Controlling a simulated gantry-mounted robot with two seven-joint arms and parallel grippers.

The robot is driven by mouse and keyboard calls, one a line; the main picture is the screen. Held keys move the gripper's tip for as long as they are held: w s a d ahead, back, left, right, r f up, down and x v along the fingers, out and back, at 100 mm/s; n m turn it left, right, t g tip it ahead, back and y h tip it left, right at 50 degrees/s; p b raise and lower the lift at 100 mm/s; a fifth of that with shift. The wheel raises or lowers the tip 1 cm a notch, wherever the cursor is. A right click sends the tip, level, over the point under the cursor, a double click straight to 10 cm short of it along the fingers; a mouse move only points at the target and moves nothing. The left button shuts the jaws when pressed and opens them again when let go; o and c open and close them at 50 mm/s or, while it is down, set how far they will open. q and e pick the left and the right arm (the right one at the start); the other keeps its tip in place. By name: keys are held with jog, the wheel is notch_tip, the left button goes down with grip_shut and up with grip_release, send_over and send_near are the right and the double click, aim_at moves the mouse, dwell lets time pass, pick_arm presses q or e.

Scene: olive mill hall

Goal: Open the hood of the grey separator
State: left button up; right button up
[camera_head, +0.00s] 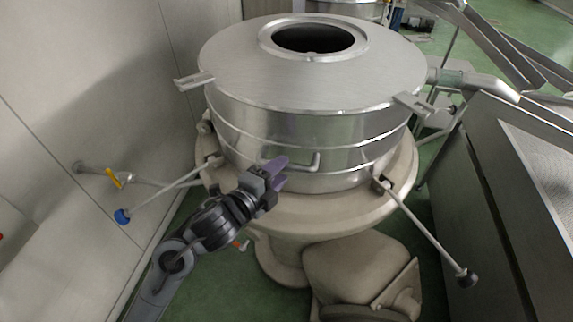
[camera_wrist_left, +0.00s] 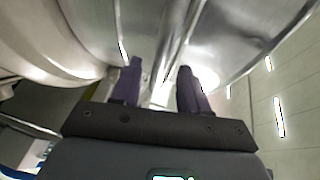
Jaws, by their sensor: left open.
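The grey separator's hood (camera_head: 315,85) is a broad steel drum with a round dark opening on top; it sits level on the beige base (camera_head: 345,203) and looks closed. A bent bar handle (camera_head: 316,163) sticks out from its front. My left gripper (camera_head: 282,172) is open, its purple fingers at the left part of the handle and partly hiding it. In the left wrist view the two fingers (camera_wrist_left: 160,68) stand apart before the shiny steel, with a bright bar-like strip between them; I cannot tell whether they touch it. My right gripper is not in view.
A rod with a black knob (camera_head: 467,277) juts out at the right front, and one with a blue knob (camera_head: 122,216) at the left. A pale wall (camera_head: 75,120) stands close on the left. A steel machine (camera_head: 500,190) stands on the right. Green floor shows between.

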pick_arm(q)
jog(key=shift+x, duration=1.75)
grip_shut()
